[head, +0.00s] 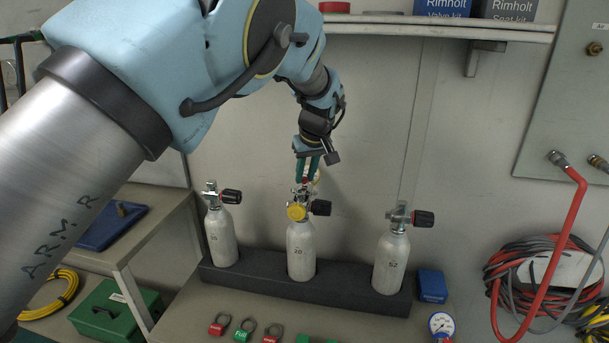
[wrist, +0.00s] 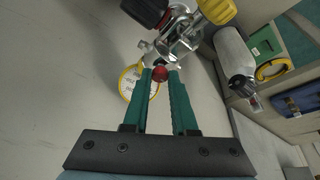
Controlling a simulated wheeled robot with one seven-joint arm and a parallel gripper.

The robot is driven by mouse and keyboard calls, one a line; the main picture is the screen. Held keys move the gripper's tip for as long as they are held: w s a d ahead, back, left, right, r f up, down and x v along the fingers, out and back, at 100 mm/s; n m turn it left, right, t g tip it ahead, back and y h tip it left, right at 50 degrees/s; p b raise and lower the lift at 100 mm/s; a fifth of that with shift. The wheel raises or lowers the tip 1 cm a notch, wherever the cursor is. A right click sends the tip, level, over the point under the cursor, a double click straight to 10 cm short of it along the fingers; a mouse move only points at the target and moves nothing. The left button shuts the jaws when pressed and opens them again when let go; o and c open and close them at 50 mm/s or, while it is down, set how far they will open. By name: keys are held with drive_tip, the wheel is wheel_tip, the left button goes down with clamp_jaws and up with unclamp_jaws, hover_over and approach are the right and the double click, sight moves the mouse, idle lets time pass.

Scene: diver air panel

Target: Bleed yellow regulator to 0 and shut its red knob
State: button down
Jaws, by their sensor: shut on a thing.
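The yellow regulator (head: 297,211) is fitted on the valve of the middle white cylinder (head: 301,252), which stands upright in a dark rack. My gripper (head: 306,182) reaches down from above to the regulator's top. In the wrist view, the green fingers of my gripper (wrist: 161,75) are shut on the small red knob (wrist: 160,74). A yellow-rimmed white disc (wrist: 131,85) with printing sits beside the knob, partly behind a finger; no reading can be made out. The regulator's yellow part (wrist: 217,9) and a black valve knob (wrist: 146,9) show at the top.
Two more cylinders stand left (head: 222,236) and right (head: 391,262) in the rack (head: 340,291), with black valve knobs. A shelf (head: 430,30) hangs above. Red and green tags (head: 217,329) and a blue gauge (head: 441,325) lie in front. Coiled hoses (head: 535,275) hang at right.

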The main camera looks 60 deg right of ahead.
drive_tip(key=n+y, duration=0.1)
drive_tip(key=n, duration=0.1)
drive_tip(key=n+t+y+p, duration=0.1)
drive_tip(key=n, duration=0.2)
drive_tip(key=shift+s+d+n, duration=0.15)
drive_tip(key=shift+d+n, duration=0.05)
drive_tip(key=shift+n, duration=0.1)
idle(0.4)
drive_tip(key=c, duration=0.7)
unclamp_jaws()
drive_tip(key=b+v, duration=0.2)
drive_tip(key=v, duration=0.5)
drive_tip(key=shift+r, duration=0.3)
